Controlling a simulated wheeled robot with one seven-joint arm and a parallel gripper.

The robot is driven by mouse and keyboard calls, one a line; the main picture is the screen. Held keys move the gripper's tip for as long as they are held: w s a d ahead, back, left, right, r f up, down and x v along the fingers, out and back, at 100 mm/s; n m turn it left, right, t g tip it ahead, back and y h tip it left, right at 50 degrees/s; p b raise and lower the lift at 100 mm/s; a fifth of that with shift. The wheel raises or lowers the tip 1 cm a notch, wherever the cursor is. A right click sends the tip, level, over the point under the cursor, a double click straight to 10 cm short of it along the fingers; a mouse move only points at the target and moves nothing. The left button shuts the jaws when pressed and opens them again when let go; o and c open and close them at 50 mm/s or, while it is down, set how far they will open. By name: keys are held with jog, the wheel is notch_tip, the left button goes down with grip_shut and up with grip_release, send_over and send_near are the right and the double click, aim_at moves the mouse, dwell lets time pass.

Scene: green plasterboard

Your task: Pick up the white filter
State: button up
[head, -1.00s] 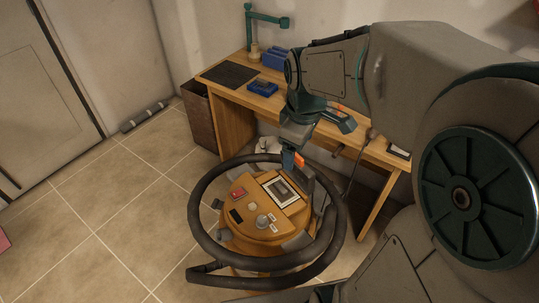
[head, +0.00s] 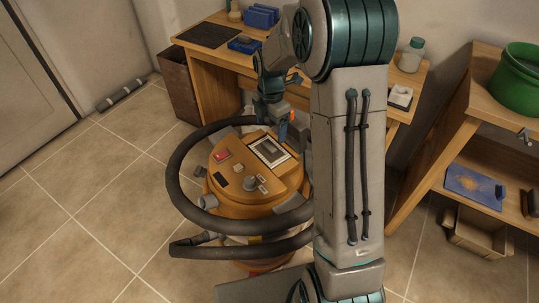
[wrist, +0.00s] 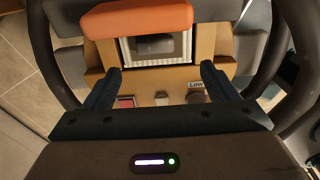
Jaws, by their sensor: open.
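The white filter (head: 269,151) is a white-framed rectangle with a grey middle, lying in the top of the orange-brown vacuum cleaner (head: 228,196). In the wrist view the filter (wrist: 157,59) shows its pale ribbed edge beyond my fingertips, partly covered by an orange bar (wrist: 137,18) in front of it. My gripper (wrist: 160,72) is open, its two dark fingers apart with nothing between them. In the head view my gripper (head: 281,131) is just above and behind the filter; its fingers are only partly visible.
A thick black hose (head: 178,170) loops around the vacuum. A wooden desk (head: 213,55) stands behind, and a shelf with a green pot (head: 519,80) is at the right.

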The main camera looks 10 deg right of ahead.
aim_at(269, 146)
jog(key=f, duration=0.2)
jog(key=f+b, duration=0.1)
jog(key=f, duration=0.5)
jog(key=shift+w+a+f, duration=0.1)
jog(key=shift+w, duration=0.25)
jog(key=c, duration=1.4)
